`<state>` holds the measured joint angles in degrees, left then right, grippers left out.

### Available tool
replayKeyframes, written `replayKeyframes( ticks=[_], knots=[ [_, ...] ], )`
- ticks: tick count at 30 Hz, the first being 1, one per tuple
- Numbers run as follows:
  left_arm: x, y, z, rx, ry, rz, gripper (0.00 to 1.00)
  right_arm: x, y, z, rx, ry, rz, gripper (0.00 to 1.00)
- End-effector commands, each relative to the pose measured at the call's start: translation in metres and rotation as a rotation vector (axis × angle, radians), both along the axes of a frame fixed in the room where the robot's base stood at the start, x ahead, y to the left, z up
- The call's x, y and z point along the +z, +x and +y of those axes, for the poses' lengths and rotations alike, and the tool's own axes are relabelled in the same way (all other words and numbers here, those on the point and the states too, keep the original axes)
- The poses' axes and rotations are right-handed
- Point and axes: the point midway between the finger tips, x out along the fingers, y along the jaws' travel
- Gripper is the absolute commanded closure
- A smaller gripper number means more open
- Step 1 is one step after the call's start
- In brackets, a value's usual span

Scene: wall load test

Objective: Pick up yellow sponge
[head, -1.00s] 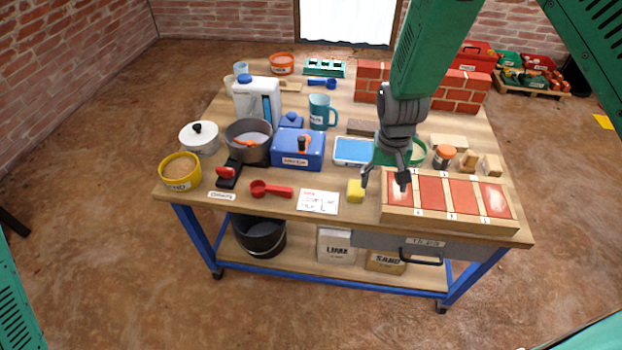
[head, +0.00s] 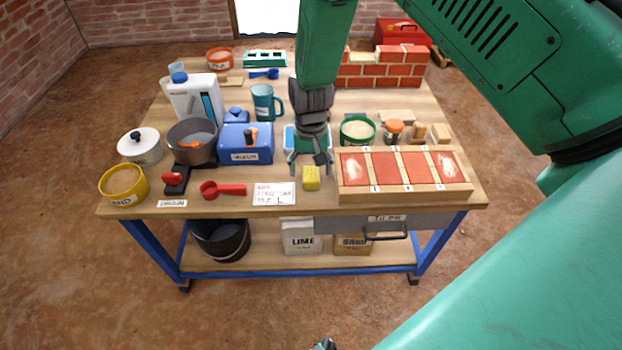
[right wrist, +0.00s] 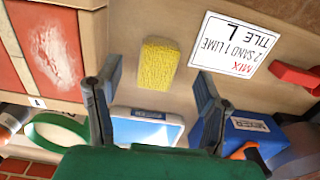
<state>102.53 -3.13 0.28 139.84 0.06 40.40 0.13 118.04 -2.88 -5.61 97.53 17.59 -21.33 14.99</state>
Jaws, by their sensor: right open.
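The yellow sponge (head: 311,178) lies on the front part of the workbench, between a white note card and the tile box. In the right wrist view the sponge (right wrist: 158,65) lies flat on the wood, ahead of the gap between the two fingers. My right gripper (head: 311,163) is open and empty, pointing down just behind the sponge in the head view. The fingers do not appear to touch the sponge. My left gripper is not seen.
The tile box (head: 408,191) stands close on the sponge's right. The note card (head: 273,195) and red scoop (head: 222,189) lie to its left. Behind are a blue-rimmed tray (head: 290,140), a blue box (head: 262,153) and a green round container (head: 357,141).

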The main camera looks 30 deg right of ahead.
Motion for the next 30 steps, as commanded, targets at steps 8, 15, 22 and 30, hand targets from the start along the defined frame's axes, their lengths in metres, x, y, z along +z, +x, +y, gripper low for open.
replayKeyframes(
  ticks=[8, 15, 22, 30],
  knots=[
    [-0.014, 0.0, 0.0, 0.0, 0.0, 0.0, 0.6, -0.041, -0.002, -0.002, 0.0, 0.0, 0.001, 0.38],
    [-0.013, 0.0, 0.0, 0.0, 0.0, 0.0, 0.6, -0.041, -0.002, -0.002, 0.0, 0.0, 0.0, 0.41],
    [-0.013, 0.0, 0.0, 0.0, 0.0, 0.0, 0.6, -0.041, -0.002, -0.002, 0.0, 0.001, 0.001, 0.82],
    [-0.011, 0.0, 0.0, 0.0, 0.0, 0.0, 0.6, -0.036, -0.002, -0.002, 0.0, 0.0, 0.0, 0.82]
  ],
)
